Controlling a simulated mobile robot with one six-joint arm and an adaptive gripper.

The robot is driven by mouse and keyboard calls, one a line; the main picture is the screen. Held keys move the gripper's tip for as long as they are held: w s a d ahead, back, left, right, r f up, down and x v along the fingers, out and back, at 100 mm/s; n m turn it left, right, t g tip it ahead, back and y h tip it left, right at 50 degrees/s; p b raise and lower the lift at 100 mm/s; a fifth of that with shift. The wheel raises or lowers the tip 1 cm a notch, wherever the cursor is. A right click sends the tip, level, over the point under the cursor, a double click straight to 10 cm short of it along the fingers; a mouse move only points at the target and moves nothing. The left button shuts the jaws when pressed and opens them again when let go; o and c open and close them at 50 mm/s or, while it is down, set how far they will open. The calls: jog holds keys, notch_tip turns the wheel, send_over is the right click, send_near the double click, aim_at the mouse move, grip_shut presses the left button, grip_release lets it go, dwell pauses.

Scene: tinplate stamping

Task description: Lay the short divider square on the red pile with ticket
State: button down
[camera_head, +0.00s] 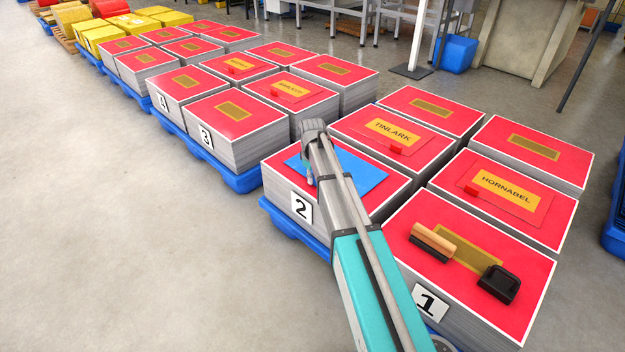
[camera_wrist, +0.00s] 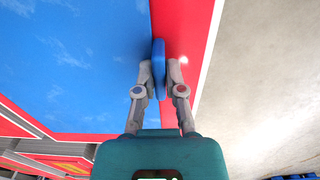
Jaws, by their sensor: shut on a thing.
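A blue divider sheet (camera_head: 364,178) shows over the red top of the pile marked 2 (camera_head: 388,197), partly hidden by my arm. In the wrist view the blue divider (camera_wrist: 70,60) fills the left, with a red strip (camera_wrist: 185,30) beside it. My gripper (camera_head: 310,180) is at the divider's near-left edge. In the wrist view my gripper (camera_wrist: 160,75) is shut on an upright blue tab (camera_wrist: 159,55) at that edge. I cannot tell whether the sheet touches the pile. Red piles with tickets include TINLARK (camera_head: 392,132) and HORNABEL (camera_head: 510,190).
The pile marked 1 (camera_head: 480,240) carries a wooden-handled tool (camera_head: 433,242) and a black block (camera_head: 498,284). More red piles stand on blue pallets (camera_head: 240,180) behind. Yellow piles (camera_head: 100,38) are at the far left. The floor on the left is clear.

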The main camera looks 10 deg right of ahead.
jog(key=shift+f, duration=0.15)
jog(key=c, duration=0.7)
grip_release()
notch_tip(320, 180, up, 12)
jog(key=p, duration=1.2)
jog(key=shift+r, duration=0.2)
jog(key=s+m, duration=0.2)
jog(key=s, duration=0.7)
jog(key=s+m, duration=0.2)
jog(key=s, duration=0.7)
jog(key=s+m, duration=0.2)
jog(key=s, duration=0.7)
jog(key=shift+s+m, duration=0.15)
jog(key=shift+m, duration=0.25)
